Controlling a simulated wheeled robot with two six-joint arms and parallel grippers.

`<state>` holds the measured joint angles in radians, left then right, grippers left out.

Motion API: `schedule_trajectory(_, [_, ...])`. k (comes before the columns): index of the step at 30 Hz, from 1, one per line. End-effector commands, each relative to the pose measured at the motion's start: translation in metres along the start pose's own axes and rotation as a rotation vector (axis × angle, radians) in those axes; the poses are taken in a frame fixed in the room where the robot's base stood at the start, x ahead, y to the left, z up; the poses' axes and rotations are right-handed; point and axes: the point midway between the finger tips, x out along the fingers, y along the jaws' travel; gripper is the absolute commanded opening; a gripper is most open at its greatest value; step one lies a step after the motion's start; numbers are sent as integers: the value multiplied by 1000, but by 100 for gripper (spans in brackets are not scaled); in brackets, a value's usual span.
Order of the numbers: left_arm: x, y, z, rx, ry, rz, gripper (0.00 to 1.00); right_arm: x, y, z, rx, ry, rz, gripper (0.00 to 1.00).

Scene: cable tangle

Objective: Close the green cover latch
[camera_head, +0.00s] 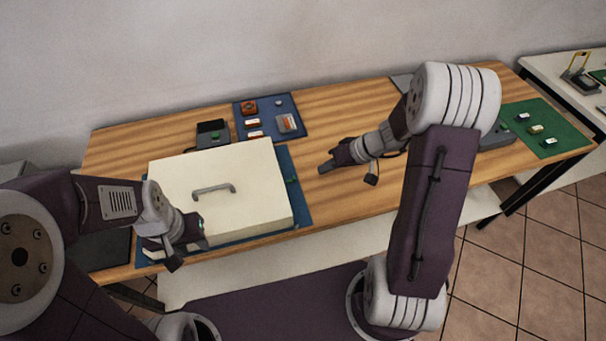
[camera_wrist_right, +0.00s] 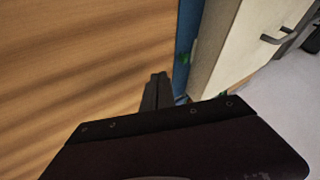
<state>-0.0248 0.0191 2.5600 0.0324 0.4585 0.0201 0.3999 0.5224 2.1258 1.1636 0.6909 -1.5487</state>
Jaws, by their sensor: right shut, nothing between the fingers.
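A cream box cover (camera_head: 225,185) with a grey handle (camera_head: 214,191) lies shut over a blue base (camera_head: 300,198). A small green latch part (camera_head: 292,181) shows at the cover's right side. In the right wrist view a green part (camera_wrist_right: 185,58) sits beside the cream wall (camera_wrist_right: 226,60). Whether the latch is fastened cannot be told. My right gripper (camera_head: 325,168) is shut and empty, apart from the cover and to its right; its closed fingers (camera_wrist_right: 158,82) point along the blue edge. My left gripper (camera_head: 192,243) is at the cover's front edge; its fingers are partly hidden.
A blue mat (camera_head: 270,105) with small parts and a dark device (camera_head: 213,131) lie behind the cover. A green mat (camera_head: 545,118) with small parts lies at the table's right end. The wooden table (camera_head: 340,195) is clear around my right gripper.

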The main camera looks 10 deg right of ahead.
Motion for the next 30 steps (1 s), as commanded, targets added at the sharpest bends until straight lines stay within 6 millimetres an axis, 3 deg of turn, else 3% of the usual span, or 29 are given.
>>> schedule_trajectory(6, [6,0,1,0,0,0,36,49,0,2,0,-4,-1,0])
schedule_trajectory(9, [1,0,0,0,0,0,36,54,-17,0,-4,-3,-1,0])
schedule_trajectory(15, [-1,0,0,0,0,0,36,63,-33,0,-2,-1,1,0])
schedule_trajectory(25, [0,0,0,0,0,0,36,64,-35,0,0,0,1,0])
schedule_trajectory(30, [22,0,2,0,0,0,36,75,-43,2,-6,1,1,0])
